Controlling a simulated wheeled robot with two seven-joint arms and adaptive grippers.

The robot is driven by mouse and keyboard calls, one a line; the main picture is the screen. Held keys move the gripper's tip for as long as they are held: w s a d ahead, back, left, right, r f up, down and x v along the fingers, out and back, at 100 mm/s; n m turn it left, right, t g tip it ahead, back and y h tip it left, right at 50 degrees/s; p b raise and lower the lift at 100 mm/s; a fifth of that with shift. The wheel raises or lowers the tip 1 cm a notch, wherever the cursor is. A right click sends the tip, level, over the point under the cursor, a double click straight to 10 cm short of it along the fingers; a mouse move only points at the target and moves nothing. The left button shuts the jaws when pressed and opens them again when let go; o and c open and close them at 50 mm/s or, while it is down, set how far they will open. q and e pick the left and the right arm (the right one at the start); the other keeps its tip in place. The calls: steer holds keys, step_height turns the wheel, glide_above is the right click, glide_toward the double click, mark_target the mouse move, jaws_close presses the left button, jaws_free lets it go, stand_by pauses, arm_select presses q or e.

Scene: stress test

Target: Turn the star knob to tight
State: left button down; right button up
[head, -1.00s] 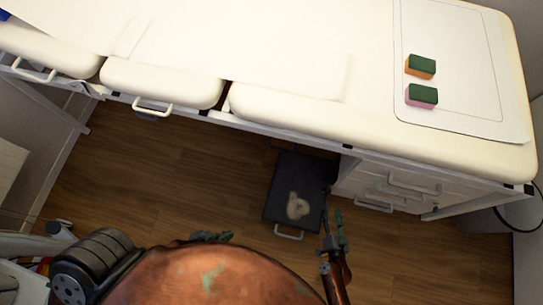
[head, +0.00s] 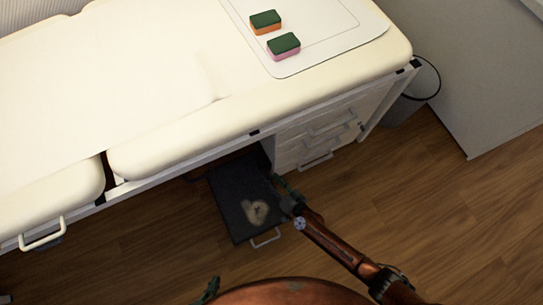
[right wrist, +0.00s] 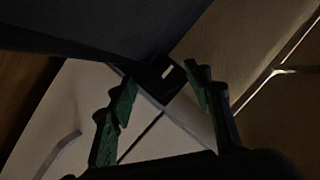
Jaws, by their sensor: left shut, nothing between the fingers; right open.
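I cannot make out a star knob in either view. My right gripper (head: 284,192) is at the right edge of a dark step or tray (head: 228,190) under the couch. In the right wrist view my right gripper (right wrist: 163,100) has its green fingers spread, with nothing held. Beyond the fingertips is a dark bracket-like part (right wrist: 160,84) with a small pale slot; white framework lies behind it, in shadow. My left gripper (head: 209,289) is shut and empty at the bottom of the head view, partly hidden by my body.
The cream padded couch (head: 150,105) overhangs the step. A drawer unit (head: 325,132) stands right of the step. Orange (head: 265,22) and pink (head: 284,46) sponges with green tops lie on a white sheet (head: 330,58). A bin (head: 405,108) is at the right. The wooden floor (head: 430,220) is clear.

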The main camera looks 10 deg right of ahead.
steer(key=c, duration=1.1)
steer(key=shift+f+m+b, duration=0.3)
steer(key=shift+b, duration=0.5)
steer(key=shift+c, duration=0.2)
arm_select(q)
steer(key=shift+s+a+f+t+b, duration=0.1)
steer(key=shift+s+f+t+b, duration=0.15)
steer(key=shift+f, duration=0.35)
steer(key=shift+s+a+f+t+b, duration=0.15)
steer(key=shift+s+f+t, duration=0.2)
steer(key=shift+f, duration=0.25)
arm_select(e)
steer(key=shift+r+y, duration=0.15)
steer(key=shift+y, duration=0.15)
arm_select(q)
steer(key=shift+r, duration=0.1)
arm_select(e)
steer(key=shift+r+m, duration=0.1)
steer(key=shift+m, duration=0.2)
steer(key=o, duration=1.1)
arm_select(q)
steer(key=shift+w, duration=0.1)
arm_select(e)
steer(key=shift+o, duration=0.2)
